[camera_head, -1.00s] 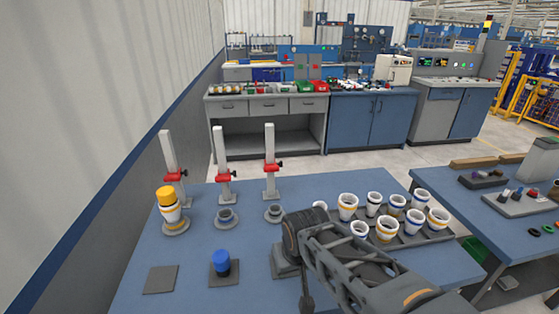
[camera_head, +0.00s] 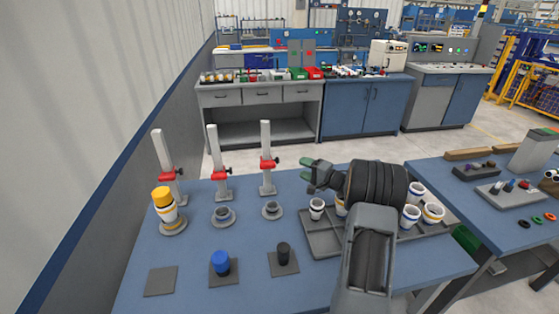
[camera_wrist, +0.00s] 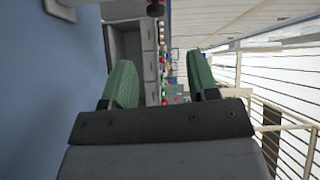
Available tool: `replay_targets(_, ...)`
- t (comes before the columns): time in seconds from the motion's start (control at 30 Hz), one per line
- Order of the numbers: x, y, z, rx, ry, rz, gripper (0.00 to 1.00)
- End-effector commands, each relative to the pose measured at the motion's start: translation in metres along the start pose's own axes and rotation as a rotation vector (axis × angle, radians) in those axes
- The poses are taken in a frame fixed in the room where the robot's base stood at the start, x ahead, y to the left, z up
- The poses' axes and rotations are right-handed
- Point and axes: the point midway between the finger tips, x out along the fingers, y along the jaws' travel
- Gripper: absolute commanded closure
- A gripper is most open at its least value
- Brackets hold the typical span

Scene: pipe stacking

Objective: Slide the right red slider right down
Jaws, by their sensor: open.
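Three grey posts stand along the back left of the blue table, each with a red slider. The right red slider (camera_head: 268,164) sits partway up the right post (camera_head: 266,140), with a small black knob at its right side. The middle red slider (camera_head: 220,171) and the left red slider (camera_head: 167,176) sit at similar places on their posts. My gripper (camera_head: 306,174) is to the right of the right post, apart from it, with green fingers pointing left. In the wrist view my gripper (camera_wrist: 163,82) is open and empty, with a black knob at the top edge.
A grey tray (camera_head: 318,245) of several white cups lies under my arm. Round bases stand before the posts; the left one bears a white cup with a yellow piece (camera_head: 162,197). Blue (camera_head: 220,261) and black (camera_head: 283,253) pieces stand on square pads at the front.

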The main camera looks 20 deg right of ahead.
Motion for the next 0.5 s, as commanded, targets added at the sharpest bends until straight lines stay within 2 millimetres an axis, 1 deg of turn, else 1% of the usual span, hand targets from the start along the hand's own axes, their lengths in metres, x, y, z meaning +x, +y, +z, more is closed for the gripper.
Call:
replay_targets(0.07,-0.003,0.005,0.001,0.047,-0.035,-0.015,0.46)
replay_targets(0.17,0.000,0.007,0.003,0.077,-0.061,-0.025,0.46)
replay_targets(0.27,0.012,0.008,0.004,0.087,-0.070,-0.029,0.46)
replay_targets(0.5,0.056,0.006,0.008,0.086,-0.070,-0.029,0.46)
